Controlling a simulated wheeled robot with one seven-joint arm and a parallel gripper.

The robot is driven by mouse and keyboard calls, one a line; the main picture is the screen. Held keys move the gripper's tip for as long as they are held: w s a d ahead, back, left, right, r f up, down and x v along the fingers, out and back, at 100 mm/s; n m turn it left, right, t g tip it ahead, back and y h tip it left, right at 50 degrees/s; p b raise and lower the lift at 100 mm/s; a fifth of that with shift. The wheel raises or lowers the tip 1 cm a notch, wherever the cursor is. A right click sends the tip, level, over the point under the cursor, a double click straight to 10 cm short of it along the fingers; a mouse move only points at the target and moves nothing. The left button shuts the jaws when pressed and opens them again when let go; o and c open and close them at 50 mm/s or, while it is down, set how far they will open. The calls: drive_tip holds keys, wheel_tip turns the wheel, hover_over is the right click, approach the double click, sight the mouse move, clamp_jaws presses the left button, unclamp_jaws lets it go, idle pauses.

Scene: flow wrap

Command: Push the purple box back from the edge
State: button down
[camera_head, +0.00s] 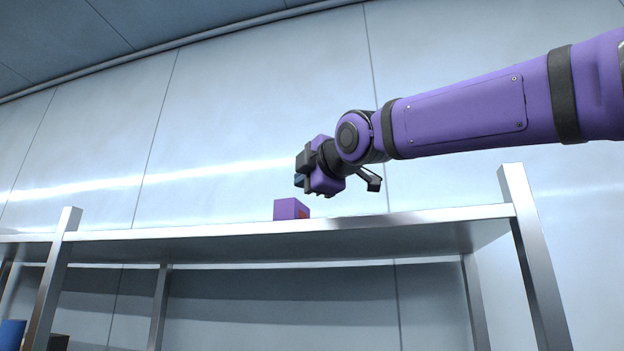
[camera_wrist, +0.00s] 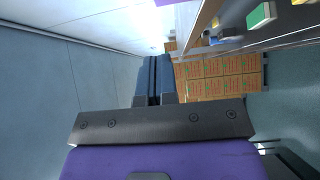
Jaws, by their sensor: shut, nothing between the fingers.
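The purple box (camera_head: 288,209) sits on the top board of a metal shelf (camera_head: 230,243), close to its front edge in the head view. A red patch shows on its right side. My gripper (camera_head: 299,181) is just above the box and appears apart from it. In the wrist view my gripper's two dark blue fingers (camera_wrist: 153,80) are together with nothing between them. A sliver of purple shows at the top edge of the wrist view; I cannot tell whether it is the box.
Metal posts rise above the board, one at right (camera_head: 515,185). The rest of the visible board edge is clear. A blue object (camera_head: 12,333) is low at left. The wrist view shows stacked cardboard boxes (camera_wrist: 217,78) and a green-topped item (camera_wrist: 261,15).

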sight(307, 208)
drive_tip(key=shift+w+a, duration=0.25)
drive_tip(key=shift+w, duration=1.3)
drive_tip(key=shift+w+a, duration=0.2)
drive_tip(key=shift+w, duration=1.3)
drive_tip(key=shift+w+a, duration=0.25)
drive_tip(key=shift+w, duration=1.3)
drive_tip(key=shift+w+d, duration=0.15)
drive_tip(key=shift+w, duration=0.2)
drive_tip(key=w+d, duration=0.1)
drive_tip(key=w, duration=0.2)
drive_tip(key=w+d, duration=0.1)
drive_tip(key=w, duration=0.1)
drive_tip(key=w+d, duration=0.1)
drive_tip(key=w, duration=0.2)
drive_tip(key=shift+w, duration=0.35)
drive_tip(key=shift+s, duration=0.1)
